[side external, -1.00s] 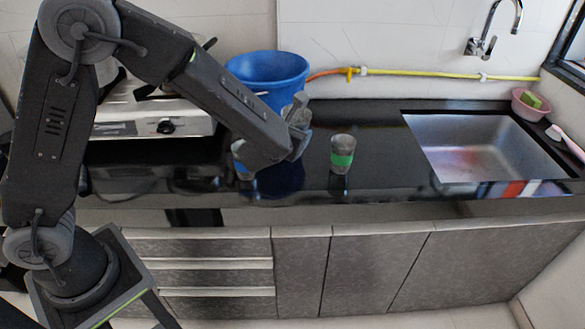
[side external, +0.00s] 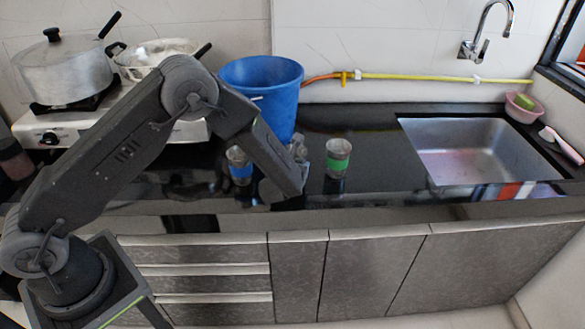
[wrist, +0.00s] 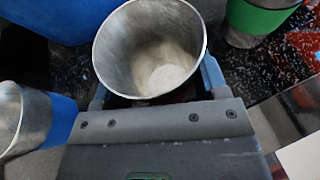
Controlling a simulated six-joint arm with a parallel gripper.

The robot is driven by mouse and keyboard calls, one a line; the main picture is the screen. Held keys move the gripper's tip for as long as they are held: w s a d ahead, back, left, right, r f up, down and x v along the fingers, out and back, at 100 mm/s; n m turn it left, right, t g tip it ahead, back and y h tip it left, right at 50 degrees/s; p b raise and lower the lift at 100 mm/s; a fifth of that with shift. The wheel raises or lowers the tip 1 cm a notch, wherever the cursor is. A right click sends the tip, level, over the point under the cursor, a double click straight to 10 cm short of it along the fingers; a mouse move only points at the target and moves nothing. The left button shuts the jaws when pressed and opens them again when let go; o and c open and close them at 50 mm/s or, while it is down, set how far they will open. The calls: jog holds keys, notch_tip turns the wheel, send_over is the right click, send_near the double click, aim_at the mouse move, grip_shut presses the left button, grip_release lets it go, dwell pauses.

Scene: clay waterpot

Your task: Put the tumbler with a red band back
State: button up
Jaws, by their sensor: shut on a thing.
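In the wrist view my gripper (wrist: 155,88) is shut on a metal tumbler (wrist: 150,45), with one finger on each side. I see its open top and empty grey inside; its band is mostly hidden, so I cannot clearly read the colour. In the side view my gripper (side external: 298,152) is low over the counter, between a tumbler with a blue band (side external: 240,166) on the left and a tumbler with a green band (side external: 337,158) on the right.
A blue bucket (side external: 262,88) stands behind my gripper. A stove (side external: 75,128) with a lidded pot (side external: 65,75) is at the left. The sink (side external: 485,152) is at the right. The black counter between the green-banded tumbler and the sink is clear.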

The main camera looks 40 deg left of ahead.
jog(key=shift+f, duration=0.25)
jog(key=shift+f, duration=0.15)
jog(key=o, duration=0.9)
jog(key=shift+o, duration=0.2)
